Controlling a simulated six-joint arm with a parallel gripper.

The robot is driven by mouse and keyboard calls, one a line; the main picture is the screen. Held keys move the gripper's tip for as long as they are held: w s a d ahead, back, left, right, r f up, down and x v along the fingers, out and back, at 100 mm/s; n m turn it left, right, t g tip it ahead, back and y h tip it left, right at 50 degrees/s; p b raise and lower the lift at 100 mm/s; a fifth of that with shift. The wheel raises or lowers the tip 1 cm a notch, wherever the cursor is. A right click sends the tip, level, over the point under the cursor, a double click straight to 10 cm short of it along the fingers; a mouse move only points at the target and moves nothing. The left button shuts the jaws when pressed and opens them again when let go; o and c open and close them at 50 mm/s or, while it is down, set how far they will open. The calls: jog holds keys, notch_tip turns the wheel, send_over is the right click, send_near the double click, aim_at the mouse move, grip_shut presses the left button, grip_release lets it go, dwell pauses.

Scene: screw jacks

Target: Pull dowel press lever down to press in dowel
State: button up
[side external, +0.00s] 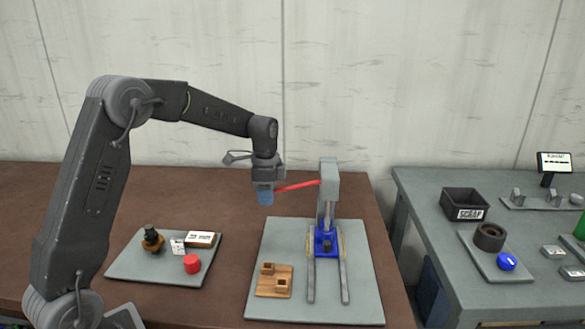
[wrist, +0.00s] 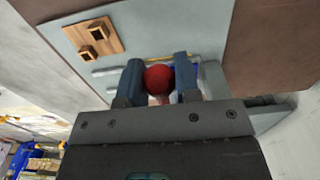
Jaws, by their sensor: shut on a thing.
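The dowel press (side external: 329,185) stands upright on a grey plate, with a grey column and a blue fixture (side external: 326,242) at its foot. Its red lever (side external: 298,186) sticks out to the left from the press head and is close to level. My gripper (side external: 265,196) is at the lever's left end. In the wrist view, the round red knob (wrist: 158,79) of the lever sits between the two blue fingers of my gripper (wrist: 159,82), which are shut on it. A dark part sits in the blue fixture; I cannot make out the dowel.
A wooden block with two square sockets (side external: 274,281) lies on the press's grey plate (side external: 364,290), left of two rails. A grey bench (side external: 440,262) with a black scrap bin (side external: 464,204) stands right.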

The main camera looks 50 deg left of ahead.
jog(key=shift+d+f, duration=0.1)
jog(key=shift+f, duration=0.05)
jog(key=shift+w+d+f, duration=0.2)
jog(key=shift+f, duration=0.4)
jog(key=shift+s+a+r, duration=0.1)
jog(key=shift+a+r, duration=0.05)
jog(key=shift+r, duration=0.5)
jog(key=shift+s+a+r, duration=0.1)
jog(key=shift+r, duration=0.65)
jog(key=shift+s+a+r, duration=0.1)
jog(key=shift+r, duration=1.1)
